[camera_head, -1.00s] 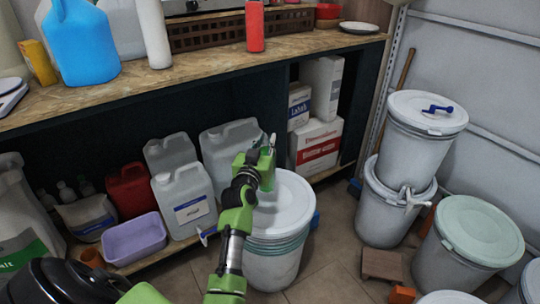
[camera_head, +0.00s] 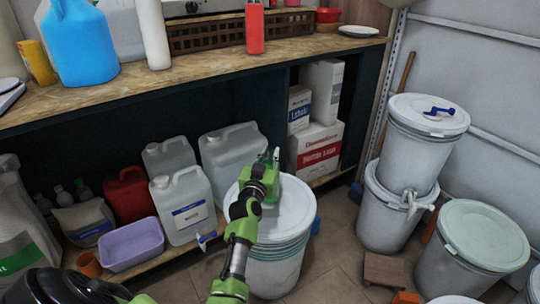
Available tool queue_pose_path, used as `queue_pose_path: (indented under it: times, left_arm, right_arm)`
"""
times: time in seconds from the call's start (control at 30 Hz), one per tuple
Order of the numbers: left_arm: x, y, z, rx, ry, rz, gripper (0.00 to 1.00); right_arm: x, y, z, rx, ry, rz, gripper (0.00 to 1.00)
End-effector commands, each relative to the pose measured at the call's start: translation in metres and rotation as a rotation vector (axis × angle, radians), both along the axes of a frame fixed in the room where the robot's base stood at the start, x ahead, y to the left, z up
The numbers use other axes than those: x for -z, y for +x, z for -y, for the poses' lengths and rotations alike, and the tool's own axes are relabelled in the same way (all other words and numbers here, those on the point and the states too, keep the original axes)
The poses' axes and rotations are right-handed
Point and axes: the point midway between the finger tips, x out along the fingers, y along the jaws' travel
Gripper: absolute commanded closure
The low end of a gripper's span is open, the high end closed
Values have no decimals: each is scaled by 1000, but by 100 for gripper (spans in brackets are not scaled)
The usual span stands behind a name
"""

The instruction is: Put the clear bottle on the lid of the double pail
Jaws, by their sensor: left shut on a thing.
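My left gripper (camera_head: 268,168) is shut, over the left part of the white lid (camera_head: 295,205) of a pail with several teal rims (camera_head: 282,245) on the floor. What it holds is mostly hidden by the fingers and fits the clear bottle; its outline is hard to make out. I cannot tell whether it touches the lid. At the right, two white pails (camera_head: 420,150) stand one on the other; the upper has a white lid (camera_head: 415,108) with a blue handle. My right gripper is not in view.
A wooden counter (camera_head: 200,70) runs along the back, with a blue jug (camera_head: 80,45) and a red bottle (camera_head: 255,28). Canisters (camera_head: 185,205), a purple basin (camera_head: 130,245) and boxes (camera_head: 318,150) stand below. A pail with a pale green lid (camera_head: 485,232) is at the right.

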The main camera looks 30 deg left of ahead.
Motion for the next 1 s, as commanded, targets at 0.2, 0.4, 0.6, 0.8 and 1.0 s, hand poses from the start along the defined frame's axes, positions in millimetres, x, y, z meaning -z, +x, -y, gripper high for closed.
queue_pose_path:
  times: [0.2, 0.4, 0.6, 0.8, 1.0]
  left_arm:
    - [-1, 0, -1, -2, 2, 6, 100]
    - [2, 0, 0, 0, -1, 0, 67]
    - [2, 0, 0, 0, -1, 0, 67]
    - [0, -6, 2, 0, -1, -2, 67]
    - [0, -42, 15, 1, 0, -4, 67]
  right_arm:
    - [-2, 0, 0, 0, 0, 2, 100]
    - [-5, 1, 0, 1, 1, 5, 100]
    - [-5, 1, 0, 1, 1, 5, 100]
    - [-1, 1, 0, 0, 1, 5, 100]
    - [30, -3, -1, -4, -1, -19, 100]
